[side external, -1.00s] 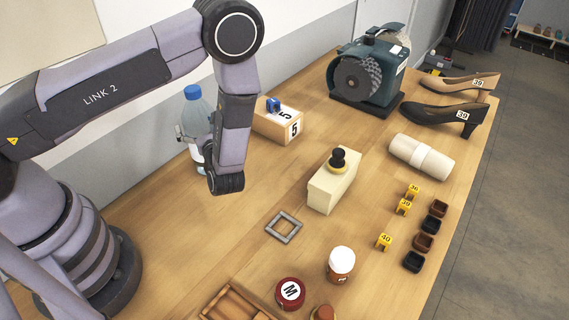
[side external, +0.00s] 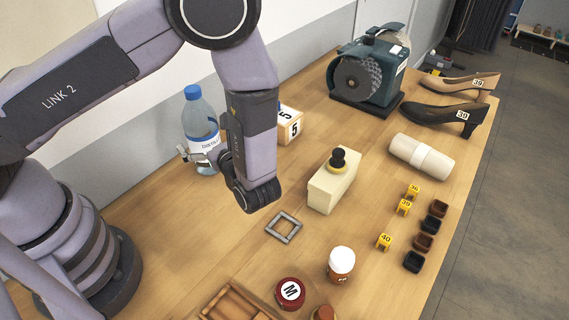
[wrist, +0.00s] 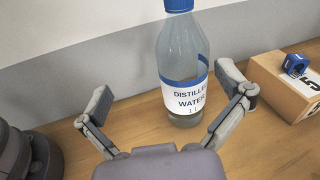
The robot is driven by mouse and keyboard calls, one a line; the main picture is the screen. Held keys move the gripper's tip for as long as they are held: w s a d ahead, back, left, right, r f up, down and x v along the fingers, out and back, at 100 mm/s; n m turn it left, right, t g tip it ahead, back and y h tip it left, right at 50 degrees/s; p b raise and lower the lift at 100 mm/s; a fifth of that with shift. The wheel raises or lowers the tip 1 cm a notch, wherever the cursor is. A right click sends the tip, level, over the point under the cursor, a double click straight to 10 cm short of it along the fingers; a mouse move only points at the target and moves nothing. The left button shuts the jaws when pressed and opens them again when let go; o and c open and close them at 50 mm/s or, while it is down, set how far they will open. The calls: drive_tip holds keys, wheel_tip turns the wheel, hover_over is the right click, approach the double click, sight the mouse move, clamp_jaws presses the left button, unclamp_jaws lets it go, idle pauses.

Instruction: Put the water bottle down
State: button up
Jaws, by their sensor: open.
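The water bottle (side external: 201,128) is clear with a blue cap and a white label reading "distilled water". It stands upright on the wooden table near the wall. In the wrist view the bottle (wrist: 184,75) is just beyond the fingers, with its base on the table. My gripper (wrist: 168,103) is open, its two fingers spread wide on either side of the bottle's lower part and apart from it. In the side view my gripper (side external: 190,153) is partly hidden behind my arm, beside the bottle.
A cardboard box marked 5 (side external: 289,126) with a blue item (wrist: 295,64) on top stands right of the bottle. A cream block (side external: 331,187) and a grey square frame (side external: 284,227) lie nearer the front. A green grinder (side external: 369,76) stands at the back.

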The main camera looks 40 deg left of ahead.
drive_tip(key=s+a+r+n+h, duration=0.1)
drive_tip(key=s+r+n+h, duration=0.4)
drive_tip(key=r, duration=0.3)
drive_tip(key=s+a+r+n+h, duration=0.2)
drive_tip(key=s+r+n+h, duration=0.3)
drive_tip(key=r+n, duration=0.3)
drive_tip(key=s+a+r+n+t+h, duration=0.1)
drive_tip(key=s+a+r+n+h, duration=0.1)
drive_tip(key=s+r+n+h, duration=0.4)
wheel_tip(320, 180, up, 2)
drive_tip(key=shift+r+n, duration=0.25)
drive_tip(key=shift+n, duration=0.25)
